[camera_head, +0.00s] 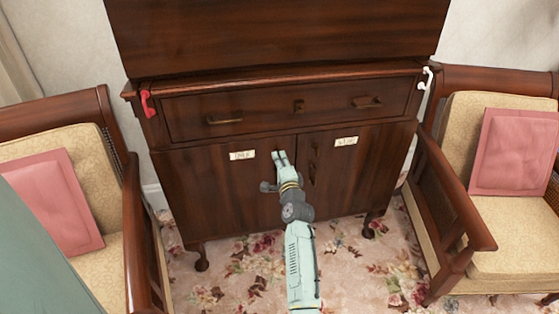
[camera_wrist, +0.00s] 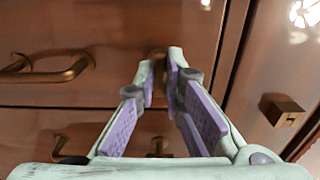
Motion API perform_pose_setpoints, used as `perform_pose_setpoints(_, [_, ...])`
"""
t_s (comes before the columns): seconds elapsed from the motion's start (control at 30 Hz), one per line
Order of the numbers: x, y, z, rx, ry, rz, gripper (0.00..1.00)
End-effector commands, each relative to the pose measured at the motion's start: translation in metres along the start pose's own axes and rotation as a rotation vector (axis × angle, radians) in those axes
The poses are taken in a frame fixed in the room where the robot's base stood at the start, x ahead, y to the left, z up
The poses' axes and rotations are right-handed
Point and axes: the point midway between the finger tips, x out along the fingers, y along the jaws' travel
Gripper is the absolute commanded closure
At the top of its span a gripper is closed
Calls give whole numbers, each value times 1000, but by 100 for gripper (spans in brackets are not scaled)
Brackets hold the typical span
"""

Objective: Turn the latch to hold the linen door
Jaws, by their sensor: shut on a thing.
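The dark wooden cabinet (camera_head: 225,195) has two lower doors, the left door (camera_head: 205,190) and the right door (camera_head: 360,175). Each has a small pale label, one on the left (camera_head: 242,155) and one on the right (camera_head: 345,141); I cannot read either. My gripper (camera_head: 279,155) is at the upper inner part of the left door, near the seam. In the wrist view my gripper (camera_wrist: 161,60) has its fingertips closed around a small brass piece, the latch (camera_wrist: 157,54), mostly hidden by the fingers. Its turn angle cannot be told.
A drawer with brass handles (camera_head: 224,121) is above the doors. A brass handle (camera_wrist: 50,75) and a square brass knob (camera_wrist: 282,110) are near my fingers. A red hook (camera_head: 147,103) and a white hook (camera_head: 425,78) flank the cabinet. Armchairs (camera_head: 135,230) stand at both sides.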

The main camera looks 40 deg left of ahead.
Motion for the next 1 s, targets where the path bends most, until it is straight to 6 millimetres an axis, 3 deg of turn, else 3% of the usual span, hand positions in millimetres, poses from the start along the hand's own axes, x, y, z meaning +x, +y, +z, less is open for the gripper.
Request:
perform_pose_setpoints(0.57, [0, 1, 0, -35, 0, 0, 100])
perform_pose_setpoints(1.0, [0, 3, 0, -347, 0, -3, 100])
